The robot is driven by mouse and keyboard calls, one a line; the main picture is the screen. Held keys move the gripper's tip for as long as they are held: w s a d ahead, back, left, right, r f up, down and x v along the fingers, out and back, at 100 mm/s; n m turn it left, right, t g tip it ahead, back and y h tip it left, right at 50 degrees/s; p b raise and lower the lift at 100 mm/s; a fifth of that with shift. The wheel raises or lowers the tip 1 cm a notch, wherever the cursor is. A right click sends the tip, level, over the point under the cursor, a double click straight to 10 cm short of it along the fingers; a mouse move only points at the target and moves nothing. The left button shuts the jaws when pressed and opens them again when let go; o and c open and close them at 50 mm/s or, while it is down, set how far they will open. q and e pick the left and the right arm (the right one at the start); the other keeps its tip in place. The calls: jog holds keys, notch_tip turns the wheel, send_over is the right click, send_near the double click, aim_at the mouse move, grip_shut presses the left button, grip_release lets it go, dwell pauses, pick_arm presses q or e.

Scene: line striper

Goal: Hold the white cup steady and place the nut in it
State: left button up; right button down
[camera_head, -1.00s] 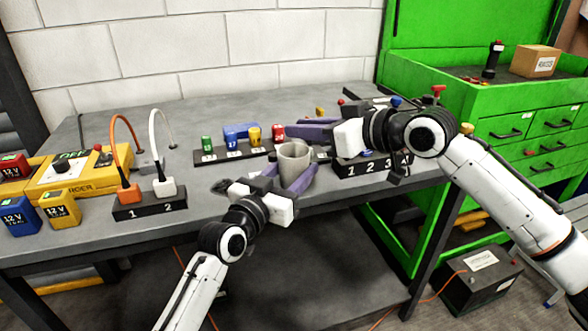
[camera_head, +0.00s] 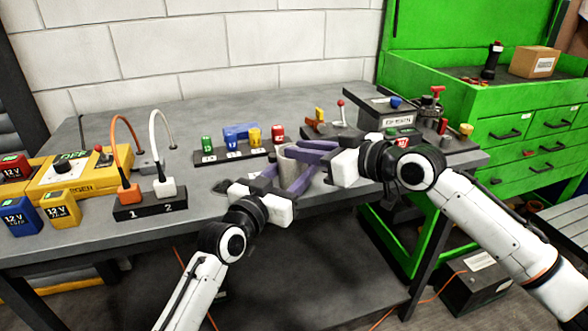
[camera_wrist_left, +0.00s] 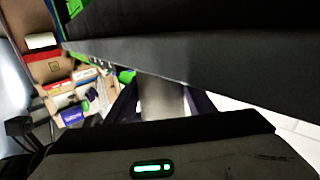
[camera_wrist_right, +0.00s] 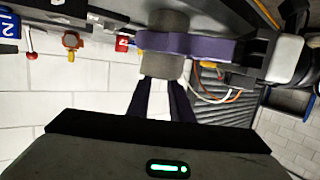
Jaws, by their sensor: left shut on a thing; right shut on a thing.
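The cup (camera_head: 284,167), light grey in this light, stands at the front of the grey workbench (camera_head: 190,208). My left gripper (camera_head: 287,174) is shut on it, with a purple finger along its near side. The cup also shows between the fingers in the left wrist view (camera_wrist_left: 160,100). My right gripper (camera_head: 292,151) reaches in from the right, its purple fingertips at the cup's rim. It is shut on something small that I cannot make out. The nut is not visible, hidden by the fingers or the cup. In the right wrist view the cup (camera_wrist_right: 163,68) lies just beyond the fingertips.
A black rack (camera_head: 212,158) with several coloured blocks is behind the cup. A numbered black block (camera_head: 150,207) with orange and white cables stands left, beside a yellow charger (camera_head: 75,178). A grey box (camera_head: 398,122) and small parts are at right, before the green cabinet (camera_head: 480,100).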

aim_at(305, 166)
pick_arm(q)
jog(key=shift+s+d+r, duration=0.1)
jog(key=shift+d+r, duration=0.05)
jog(key=shift+r, duration=0.05)
pick_arm(e)
notch_tip(305, 166, down, 3)
jog(key=shift+s+d+f, duration=0.1)
jog(key=shift+d, duration=0.05)
jog(key=c, duration=1.6)
grip_release()
jog(key=shift+o, duration=0.2)
jog(key=shift+s+d+r, duration=0.2)
jog(key=shift+s+d, duration=0.05)
jog(key=shift+d, duration=0.1)
pick_arm(q)
jog(key=shift+c, duration=0.3)
pick_arm(e)
jog(key=shift+o, duration=0.2)
jog(key=r+v, duration=0.2)
jog(key=v, duration=0.8)
jog(key=shift+r, duration=0.25)
pick_arm(q)
jog(key=shift+f, duration=0.15)
pick_arm(e)
jog(key=shift+s+d+r, duration=0.2)
jog(key=shift+s+r, duration=0.05)
jog(key=shift+s, duration=0.1)
pick_arm(q)
jog(key=o, duration=1.1)
